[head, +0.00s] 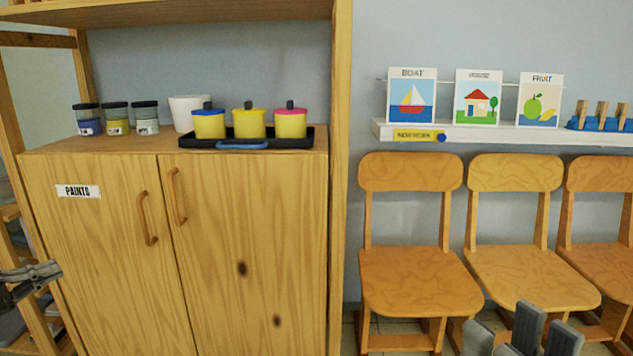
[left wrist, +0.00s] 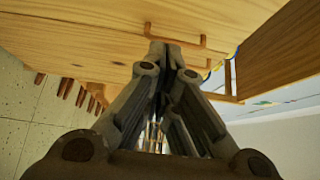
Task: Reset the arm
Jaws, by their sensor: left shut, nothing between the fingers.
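My left gripper (head: 38,272) comes in at the left edge of the head view, in front of the left side of the wooden cabinet (head: 110,240). In the left wrist view its fingers (left wrist: 167,58) meet at the tips with nothing between them, near the cabinet front and a door handle (left wrist: 202,42). My right gripper (head: 535,330) shows only in part at the bottom right of the head view, in front of the chairs. Its lower part is cut off, and I cannot tell how its fingers stand.
On the cabinet stand paint jars (head: 115,118), a white pot (head: 182,112) and a black tray (head: 310,142) with three yellow pots. Both cabinet doors are closed. Wooden chairs (head: 408,270) line the wall at right, below a white shelf (head: 490,136) with picture cards.

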